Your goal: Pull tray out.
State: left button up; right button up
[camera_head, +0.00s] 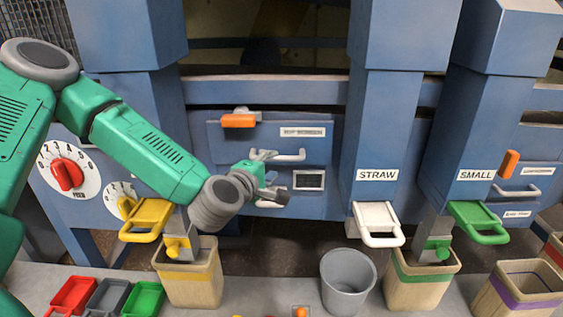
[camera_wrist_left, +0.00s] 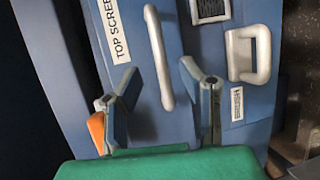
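The top screen tray (camera_head: 230,150) is a blue front panel in the middle of the machine, with a white bar handle (camera_head: 290,156). Its label reads TOP SCREEN in the left wrist view (camera_wrist_left: 118,30). An orange latch (camera_head: 238,121) sits above the panel's left part. My left gripper (camera_head: 272,177) is in front of the panel, close to the handle. In the left wrist view its two fingers (camera_wrist_left: 160,75) are spread, with the white handle (camera_wrist_left: 158,55) between them and not gripped. My right gripper is out of view.
A second white handle (camera_wrist_left: 250,53) lies right of the fingers in the left wrist view. Below the machine stand a grey bucket (camera_head: 347,283) and wooden bins (camera_head: 190,285). The STRAW chute (camera_head: 378,195) with a white slide (camera_head: 378,225) is to the right.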

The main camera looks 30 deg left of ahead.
aim_at(279, 159)
pick_arm(q)
jog(key=x, duration=0.2)
jog(key=a+x, duration=0.1)
jog(key=x, duration=0.1)
jog(key=shift+w+f, duration=0.2)
jog(key=shift+w, duration=0.1)
jog(key=shift+w+d, duration=0.1)
jog(key=shift+w, duration=0.45)
jog(key=shift+w+d, duration=0.15)
jog(key=shift+d, duration=0.15)
jog(key=shift+a, duration=0.1)
grip_shut()
jog(key=shift+a+f, duration=0.1)
jog(key=shift+a, duration=0.1)
